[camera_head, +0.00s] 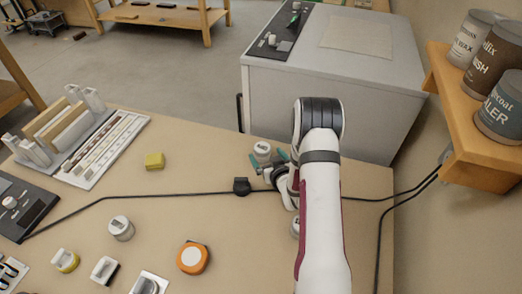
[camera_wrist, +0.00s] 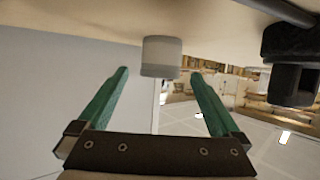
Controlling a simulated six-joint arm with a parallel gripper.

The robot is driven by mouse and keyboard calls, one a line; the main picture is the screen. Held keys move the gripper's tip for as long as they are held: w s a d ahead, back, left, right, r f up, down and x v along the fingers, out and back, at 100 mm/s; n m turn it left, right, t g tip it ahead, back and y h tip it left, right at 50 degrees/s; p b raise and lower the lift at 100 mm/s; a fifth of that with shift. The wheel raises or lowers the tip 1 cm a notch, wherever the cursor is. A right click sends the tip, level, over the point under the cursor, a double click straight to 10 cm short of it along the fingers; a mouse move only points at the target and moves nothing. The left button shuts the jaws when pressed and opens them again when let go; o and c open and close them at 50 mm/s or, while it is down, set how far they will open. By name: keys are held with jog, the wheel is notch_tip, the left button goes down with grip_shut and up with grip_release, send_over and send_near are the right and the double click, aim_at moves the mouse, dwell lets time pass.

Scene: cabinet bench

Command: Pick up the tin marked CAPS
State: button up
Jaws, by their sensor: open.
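A small pale tin (camera_head: 262,149) with a dark mark on its lid stands on the bench near the far edge. My gripper (camera_head: 268,161) is open and low over the bench, its green fingers on the near side of this tin. In the wrist view the grey-white tin (camera_wrist: 161,58) shows upside down, in line with the gap between the open fingers (camera_wrist: 160,74). Nothing is held. A similar tin (camera_head: 121,229) stands at the front left, and another (camera_head: 295,228) is partly hidden behind my arm. I cannot read CAPS on any of them.
A black cable (camera_head: 150,195) with a dark block (camera_head: 241,186) crosses the bench near the gripper. An orange round object (camera_head: 193,258), a yellow block (camera_head: 154,160) and a rack (camera_head: 105,145) lie leftward. A grey cabinet (camera_head: 330,100) stands beyond the bench edge.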

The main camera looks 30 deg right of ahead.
aim_at(265, 153)
jog(key=x, duration=0.3)
jog(key=shift+w, duration=0.2)
jog(key=c, duration=1.4)
jog(key=shift+c, duration=0.2)
